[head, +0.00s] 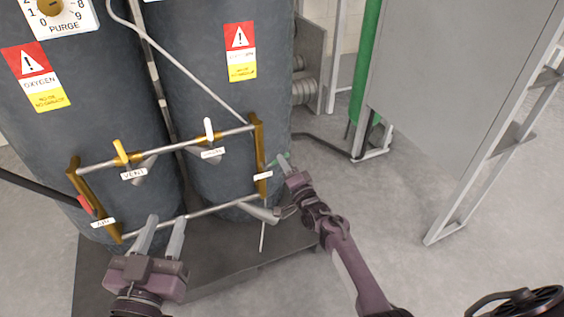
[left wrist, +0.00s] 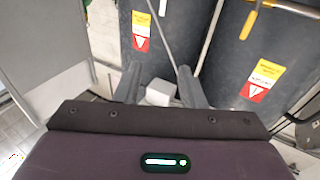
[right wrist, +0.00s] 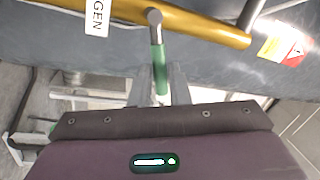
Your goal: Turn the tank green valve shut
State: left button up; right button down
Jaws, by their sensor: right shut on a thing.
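Two dark tanks (head: 85,100) with oxygen warning labels stand behind the pipe frame. A yellow valve (head: 120,151), a white valve (head: 208,128) and a red valve (head: 85,204) sit on the frame.

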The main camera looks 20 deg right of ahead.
pick_arm(q)
jog(key=shift+a+r+t, duration=0.1)
jog(key=shift+r+t, duration=0.4)
jog(key=shift+r, duration=0.6)
pick_arm(e)
jog(key=shift+d+f+m+h, duration=0.1)
jog(key=shift+f+m+h, duration=0.35)
jog(key=shift+m, duration=0.8)
jog(key=shift+d+f+m+h, duration=0.1)
jog(key=shift+f+m+h, duration=0.3)
jog(key=shift+m, duration=0.85)
jog(key=shift+f, duration=0.2)
jog(key=c, duration=1.4)
grip_release()
jog(key=shift+o, duration=0.2)
